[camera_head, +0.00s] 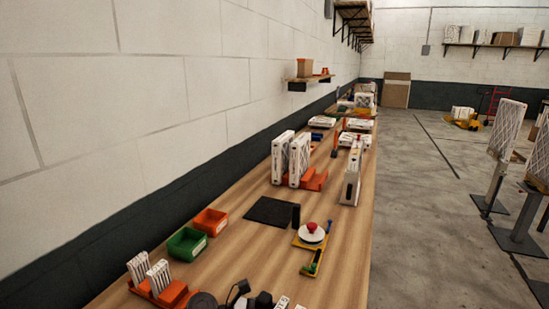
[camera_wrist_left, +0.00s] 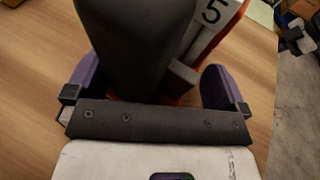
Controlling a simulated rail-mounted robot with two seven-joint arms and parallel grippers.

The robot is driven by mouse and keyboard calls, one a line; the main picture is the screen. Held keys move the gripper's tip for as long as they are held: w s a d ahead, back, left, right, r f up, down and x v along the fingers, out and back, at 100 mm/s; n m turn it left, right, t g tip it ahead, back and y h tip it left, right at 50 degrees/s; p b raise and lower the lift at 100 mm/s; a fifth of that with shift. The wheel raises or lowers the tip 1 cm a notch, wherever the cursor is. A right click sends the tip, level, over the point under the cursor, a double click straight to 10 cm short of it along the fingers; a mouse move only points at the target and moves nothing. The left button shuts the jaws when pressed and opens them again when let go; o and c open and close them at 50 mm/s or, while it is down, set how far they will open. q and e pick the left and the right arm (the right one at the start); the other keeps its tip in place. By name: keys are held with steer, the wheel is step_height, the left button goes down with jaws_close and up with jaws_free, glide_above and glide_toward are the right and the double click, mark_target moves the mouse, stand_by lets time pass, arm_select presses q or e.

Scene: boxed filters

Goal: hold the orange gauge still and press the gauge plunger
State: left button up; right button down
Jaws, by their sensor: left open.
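My left gripper (camera_wrist_left: 152,75) is open, one purple finger on each side of the dark shape and the gauge. Contact is not clear. I cannot make out the plunger. In the head view the gauge cannot be picked out; dark shapes crowd the bottom edge. My right gripper is not recognisable in either view.
The long wooden bench (camera_head: 340,262) holds a green bin (camera_head: 187,244), an orange bin (camera_head: 210,221), a black mat (camera_head: 270,211) and a red-topped white dome (camera_head: 311,232) on a yellow plate. Boxed filters (camera_head: 299,158) stand in orange racks farther back. The wall borders the left side.

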arm_select(q)
steer(key=v, duration=1.1)
steer(key=shift+a+r, duration=0.15)
steer(key=shift+a, duration=0.2)
